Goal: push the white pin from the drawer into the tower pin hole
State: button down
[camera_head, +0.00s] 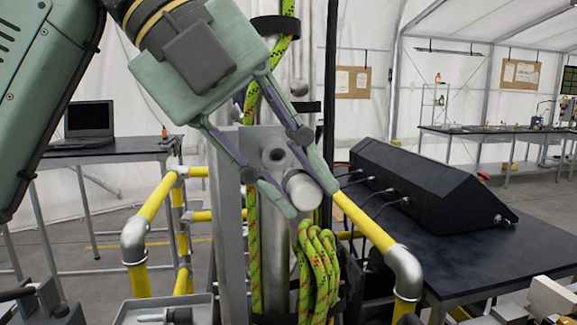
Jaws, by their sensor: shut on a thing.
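My gripper (311,198) comes in from the upper left, with its two green fingers pointing down and right. It is shut on the white pin (302,190), a short pale cylinder whose round end faces me between the fingertips. The tower (229,215) is a grey metal upright behind the gripper. A round dark hole (277,154) shows in a grey fitting on the tower, just above and left of the pin. The pin's far end is hidden, so I cannot tell whether it touches the tower. An open grey drawer (205,300) with small items is at the bottom left.
Yellow rails (365,222) with grey elbows flank the tower. Green-yellow rope (318,262) hangs in coils just below the pin. A black case (425,185) with cables sits on a dark table to the right. A laptop table (110,150) stands behind left.

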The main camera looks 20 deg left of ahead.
aim_at(272, 149)
jog(key=shift+r+p, duration=0.1)
jog(key=shift+p, duration=0.25)
jog(key=shift+w+a+p, duration=0.2)
jog(key=shift+w+a, duration=0.25)
jog(key=shift+w, duration=0.2)
jog(key=shift+w+a+p, duration=0.2)
jog(key=shift+w+a, duration=0.2)
jog(key=shift+w, duration=0.2)
jog(key=shift+w+a, duration=0.4)
jog(key=shift+w, duration=0.2)
jog(key=shift+w+a, duration=0.35)
jog(key=shift+w, duration=0.2)
jog(key=shift+w+a, duration=0.75)
jog(key=shift+w, duration=0.35)
jog(key=shift+w+a, duration=0.75)
jog(key=shift+w, duration=0.35)
jog(key=c, duration=1.3)
grip_release()
jog(key=shift+c, duration=0.2)
